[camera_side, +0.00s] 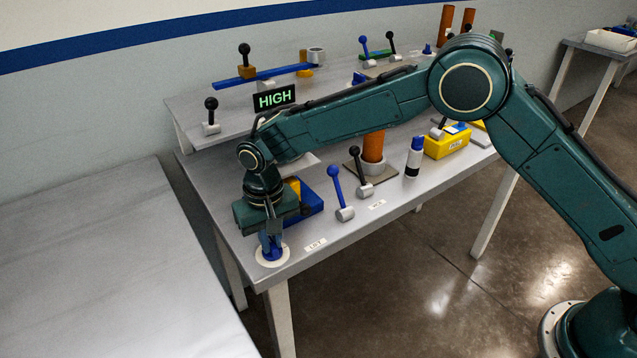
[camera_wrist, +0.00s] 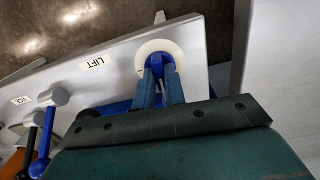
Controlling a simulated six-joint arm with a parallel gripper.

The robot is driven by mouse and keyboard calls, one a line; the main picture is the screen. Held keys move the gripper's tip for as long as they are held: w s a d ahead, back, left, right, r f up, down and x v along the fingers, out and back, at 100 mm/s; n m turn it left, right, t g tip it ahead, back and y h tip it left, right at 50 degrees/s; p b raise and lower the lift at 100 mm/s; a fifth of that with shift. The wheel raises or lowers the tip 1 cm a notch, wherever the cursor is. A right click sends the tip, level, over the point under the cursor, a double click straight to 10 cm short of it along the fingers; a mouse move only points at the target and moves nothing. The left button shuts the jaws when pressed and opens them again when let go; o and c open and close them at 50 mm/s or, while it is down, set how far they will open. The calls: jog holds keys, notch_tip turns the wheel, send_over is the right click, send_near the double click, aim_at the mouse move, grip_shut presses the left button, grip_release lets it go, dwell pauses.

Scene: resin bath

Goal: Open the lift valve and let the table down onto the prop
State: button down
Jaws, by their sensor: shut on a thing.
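My gripper (camera_side: 271,240) points down at the near left corner of the bench, shut on the blue lift valve (camera_side: 273,254), which sits on a round white disc (camera_side: 261,260). The wrist view shows my gripper's (camera_wrist: 160,88) two fingers on either side of the blue valve (camera_wrist: 157,64), over the white disc (camera_wrist: 148,50). A LIFT label (camera_side: 315,245) is beside it. A lit sign (camera_side: 274,98) reads HIGH. Behind my arm a pale flat plate (camera_side: 303,168) partly shows; I cannot tell whether it is the lift table. I cannot make out the prop for sure.
A blue tray (camera_side: 313,208) lies just behind my gripper. A bare table (camera_side: 95,260) is at left.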

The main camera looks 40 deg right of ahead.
aim_at(271, 243)
jog(key=m, duration=1)
jog(key=shift+m, duration=2.1)
jog(key=c, duration=1.5)
grip_release()
jog(key=shift+o, duration=0.2)
notch_tip(271, 243, up, 14)
jog(key=shift+o, duration=0.3)
jog(key=shift+f, duration=0.1)
